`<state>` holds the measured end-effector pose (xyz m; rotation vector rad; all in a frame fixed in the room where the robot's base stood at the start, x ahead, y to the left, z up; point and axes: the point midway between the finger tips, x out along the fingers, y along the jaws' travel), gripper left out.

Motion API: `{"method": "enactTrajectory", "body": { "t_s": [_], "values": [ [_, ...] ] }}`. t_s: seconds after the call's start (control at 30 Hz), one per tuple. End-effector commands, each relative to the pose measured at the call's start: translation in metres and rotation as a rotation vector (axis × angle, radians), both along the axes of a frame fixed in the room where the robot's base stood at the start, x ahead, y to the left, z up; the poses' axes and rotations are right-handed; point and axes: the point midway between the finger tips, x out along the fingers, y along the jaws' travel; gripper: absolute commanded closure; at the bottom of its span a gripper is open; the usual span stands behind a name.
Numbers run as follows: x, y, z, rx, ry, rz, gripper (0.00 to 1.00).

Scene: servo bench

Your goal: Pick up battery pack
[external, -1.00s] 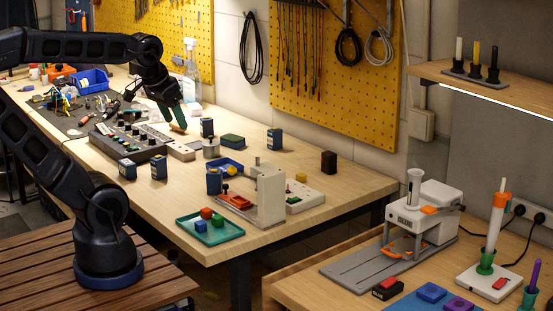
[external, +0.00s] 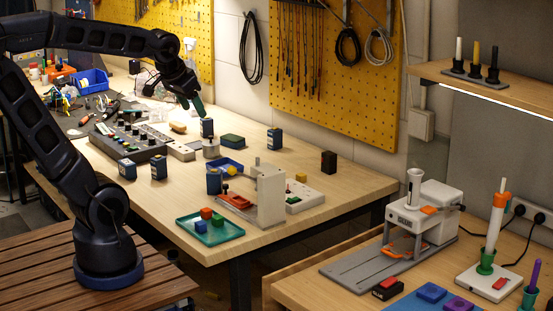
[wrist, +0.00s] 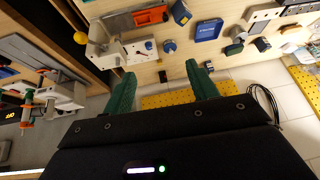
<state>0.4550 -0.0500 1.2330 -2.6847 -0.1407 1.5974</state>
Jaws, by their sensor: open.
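Several small dark blue boxes with pale labels stand on the bench; I cannot tell for sure which one is the battery pack. One blue box (external: 207,128) stands just below my gripper (external: 199,106); others are the front-left box (external: 127,169), the box beside it (external: 159,166) and the back box (external: 275,138). A flat blue-green block (external: 232,141) lies between them. In the wrist view my green-fingered gripper (wrist: 161,73) is open and empty. A small dark box (wrist: 162,76) shows between and beyond the fingertips, and a blue block (wrist: 208,30) lies above them.
A control panel with knobs (external: 125,136) and a metal cylinder (external: 211,147) stand near the blue boxes. A green tray (external: 190,232) with small blocks sits at the front edge. A yellow pegboard (external: 340,70) rises behind.

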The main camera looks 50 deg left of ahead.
Motion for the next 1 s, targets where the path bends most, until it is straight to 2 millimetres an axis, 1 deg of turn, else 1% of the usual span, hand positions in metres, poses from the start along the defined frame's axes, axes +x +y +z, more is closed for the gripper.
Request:
{"method": "enactTrajectory", "body": {
  "t_s": [0.03, 0.1, 0.37, 0.4, 0.53, 0.7, 0.77, 0.8, 1.0],
  "values": [
    [0.018, 0.008, -0.001, 0.012, -0.014, 0.014, 0.42],
    [0.041, 0.018, 0.000, 0.030, -0.044, 0.027, 0.42],
    [0.124, 0.058, -0.006, 0.087, -0.149, 0.060, 0.42],
    [0.136, 0.065, -0.008, 0.094, -0.165, 0.063, 0.42],
    [0.175, 0.086, -0.015, 0.114, -0.215, 0.069, 0.42],
    [0.224, 0.114, -0.031, 0.132, -0.282, 0.064, 0.42],
    [0.240, 0.125, -0.037, 0.136, -0.304, 0.062, 0.42],
    [0.250, 0.131, -0.042, 0.138, -0.319, 0.059, 0.42],
    [0.299, 0.165, -0.070, 0.138, -0.394, 0.041, 0.42]
  ]
}}
